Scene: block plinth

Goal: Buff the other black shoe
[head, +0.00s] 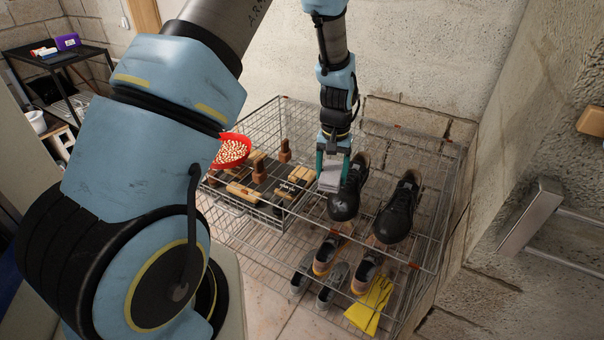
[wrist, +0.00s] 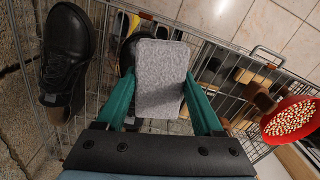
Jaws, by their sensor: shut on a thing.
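My gripper (head: 331,163) has teal fingers and is shut on a grey buffing pad (head: 330,180). In the wrist view the pad (wrist: 160,78) sits between the two fingers (wrist: 161,90). One black shoe (head: 345,200) stands on the upper wire shelf right beside the pad; in the wrist view the pad covers most of it. I cannot tell whether the pad touches it. The second black shoe (head: 400,208) stands to its right, apart from the gripper; it also shows at the left of the wrist view (wrist: 66,55).
The wire rack (head: 440,200) has raised mesh sides. A wire tray (head: 265,205) of wooden-handled brushes and a red bowl of beads (head: 232,150) are at left. A concrete wall is close at right.

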